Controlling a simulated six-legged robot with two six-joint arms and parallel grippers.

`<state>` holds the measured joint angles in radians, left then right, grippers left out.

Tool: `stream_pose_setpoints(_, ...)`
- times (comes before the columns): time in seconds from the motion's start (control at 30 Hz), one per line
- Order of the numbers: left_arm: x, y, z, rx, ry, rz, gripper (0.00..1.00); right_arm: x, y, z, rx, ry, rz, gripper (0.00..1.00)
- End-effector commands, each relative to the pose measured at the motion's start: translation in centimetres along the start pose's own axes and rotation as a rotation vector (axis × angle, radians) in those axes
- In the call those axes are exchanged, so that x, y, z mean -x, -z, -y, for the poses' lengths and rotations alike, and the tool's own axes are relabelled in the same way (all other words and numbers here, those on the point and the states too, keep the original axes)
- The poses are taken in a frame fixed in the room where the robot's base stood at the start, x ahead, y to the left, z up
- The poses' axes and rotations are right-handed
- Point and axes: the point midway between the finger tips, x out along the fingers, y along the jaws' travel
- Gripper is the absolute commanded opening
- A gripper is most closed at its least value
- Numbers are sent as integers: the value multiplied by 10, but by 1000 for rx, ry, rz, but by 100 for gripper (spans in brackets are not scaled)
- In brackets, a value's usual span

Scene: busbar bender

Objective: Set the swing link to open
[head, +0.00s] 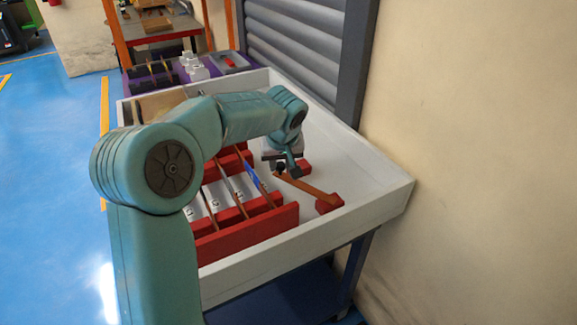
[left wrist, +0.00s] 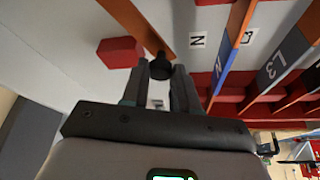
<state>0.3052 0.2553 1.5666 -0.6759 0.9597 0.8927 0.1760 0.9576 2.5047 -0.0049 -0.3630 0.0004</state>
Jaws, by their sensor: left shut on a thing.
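The swing link is a copper-coloured bar (head: 308,187) in the white tray. Its right end meets a red block (head: 330,203). Its other end carries a black knob (left wrist: 160,67). My left gripper (head: 281,166) is at that knob, with its fingers (left wrist: 158,84) shut on it. A second red block (head: 301,168) lies beside the link's knob end; in the left wrist view this red block (left wrist: 120,52) appears apart from the bar (left wrist: 140,25). My fingers partly hide the knob in the head view. My right gripper is out of view.
Red supports (head: 250,232) holding several upright copper bars stand just left of the link, with labels such as N and L3. The white tray's rim (head: 385,200) bounds the right side. The tray floor right of the link is clear.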

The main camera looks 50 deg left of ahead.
Motion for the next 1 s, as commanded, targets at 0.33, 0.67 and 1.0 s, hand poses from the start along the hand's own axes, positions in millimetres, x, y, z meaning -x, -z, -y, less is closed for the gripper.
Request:
stream_pose_setpoints(0.33,7,-19,15,165,67,-3,0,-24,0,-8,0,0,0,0)
stream_pose_setpoints(0.67,11,-24,19,211,87,-2,0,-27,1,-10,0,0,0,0)
stream_pose_setpoints(1.0,11,-24,19,211,87,-1,42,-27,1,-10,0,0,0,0)
